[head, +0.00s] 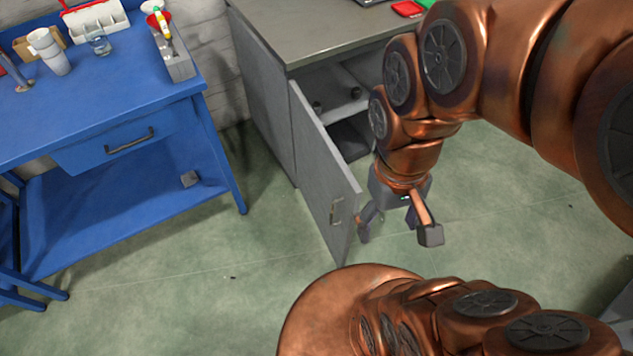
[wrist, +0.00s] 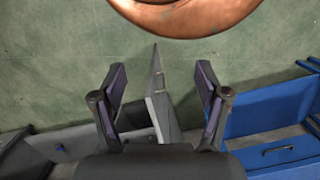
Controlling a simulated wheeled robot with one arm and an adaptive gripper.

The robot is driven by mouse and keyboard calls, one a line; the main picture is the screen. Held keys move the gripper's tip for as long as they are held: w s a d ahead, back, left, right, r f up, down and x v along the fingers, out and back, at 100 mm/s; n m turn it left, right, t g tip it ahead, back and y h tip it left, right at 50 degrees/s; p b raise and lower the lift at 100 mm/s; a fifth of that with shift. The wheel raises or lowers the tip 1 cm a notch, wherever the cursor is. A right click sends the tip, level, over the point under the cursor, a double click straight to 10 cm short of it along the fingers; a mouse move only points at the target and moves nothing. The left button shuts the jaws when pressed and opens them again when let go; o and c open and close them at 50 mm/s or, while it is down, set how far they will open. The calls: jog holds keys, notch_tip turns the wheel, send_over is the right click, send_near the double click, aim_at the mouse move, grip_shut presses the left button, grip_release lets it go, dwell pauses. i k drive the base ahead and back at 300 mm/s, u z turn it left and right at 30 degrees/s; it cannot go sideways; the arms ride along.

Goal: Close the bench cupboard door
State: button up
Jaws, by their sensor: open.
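The grey bench cupboard (head: 262,112) stands at the top centre of the head view. Its door (head: 318,165) is swung wide open towards me, with a bar handle (head: 337,211) near its free edge. My gripper (head: 398,232) is open and empty, low beside the door's free edge, on the side towards the cupboard's open front. In the wrist view, the door (wrist: 158,108) appears edge-on between the two spread fingers of my gripper (wrist: 160,78). I cannot tell whether either finger touches it.
A blue workbench (head: 110,85) with a drawer and a low shelf stands to the left. Cups and a grey holder (head: 178,67) with tools stand on it. Green floor between the bench and the door is clear. Small items lie on the cupboard's shelf.

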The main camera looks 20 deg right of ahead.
aim_at(332, 195)
jog(key=u, duration=0.55)
jog(key=k, duration=1.25)
jog(key=u, duration=0.4)
jog(key=i, duration=0.85)
jog(key=u, duration=0.65)
